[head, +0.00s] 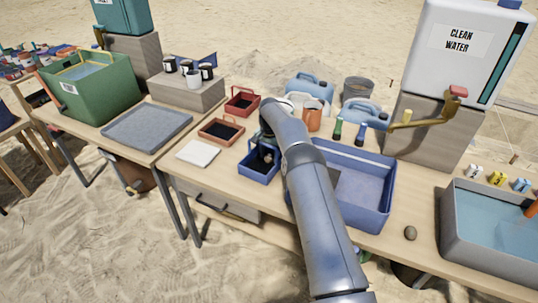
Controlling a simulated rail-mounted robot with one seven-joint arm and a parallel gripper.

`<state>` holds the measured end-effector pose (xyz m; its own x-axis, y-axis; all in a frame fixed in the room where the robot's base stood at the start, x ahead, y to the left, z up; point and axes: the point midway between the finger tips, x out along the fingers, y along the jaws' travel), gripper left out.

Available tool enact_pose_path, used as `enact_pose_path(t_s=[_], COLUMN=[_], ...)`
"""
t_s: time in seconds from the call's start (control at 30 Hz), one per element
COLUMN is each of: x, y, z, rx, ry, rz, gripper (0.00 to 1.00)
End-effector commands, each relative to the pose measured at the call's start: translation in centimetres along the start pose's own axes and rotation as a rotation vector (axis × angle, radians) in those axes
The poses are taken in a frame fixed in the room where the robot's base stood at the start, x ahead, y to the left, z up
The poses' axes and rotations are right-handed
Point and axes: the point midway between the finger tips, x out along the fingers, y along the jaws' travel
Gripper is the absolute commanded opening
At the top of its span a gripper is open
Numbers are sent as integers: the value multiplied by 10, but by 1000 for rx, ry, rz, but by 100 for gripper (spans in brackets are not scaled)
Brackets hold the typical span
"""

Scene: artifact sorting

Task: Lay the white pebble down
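My arm reaches over the table, and my gripper (264,152) points down at the small blue tray (257,177). The gripper is dark and tiny here, and its fingers are partly inside the tray's outline. A small pale spot shows by the fingertips, too small to tell whether it is the white pebble. I cannot tell whether the fingers are open or shut. No other white pebble is clearly visible. A grey-brown pebble (410,233) lies on the table at the right, away from the gripper.
A large blue bin (375,209) stands right of the gripper, partly behind my arm. Two red trays, orange-red (221,131) and darker red (242,102), sit behind left. A white pad (198,153) lies left. A grey water basin (490,248) and clean-water tank (460,45) stand right.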

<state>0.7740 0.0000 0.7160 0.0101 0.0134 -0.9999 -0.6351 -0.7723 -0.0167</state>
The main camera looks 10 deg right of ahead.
Motion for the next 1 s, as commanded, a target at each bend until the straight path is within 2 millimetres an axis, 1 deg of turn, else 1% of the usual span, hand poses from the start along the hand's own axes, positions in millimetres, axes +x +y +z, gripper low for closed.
enact_pose_path(t_s=[0.27,0.43,0.57,0.8,0.9,1.0], x=[-1,-12,-35,-87,-105,-116], y=[0,0,-1,-1,-1,-1], z=[0,-1,-1,-1,-1,-1], rx=[0,0,0,0,-1,-1], ry=[0,3,4,3,3,2], rz=[0,-1,-2,-2,-2,-1], gripper=[55,55,55,55,55,55])
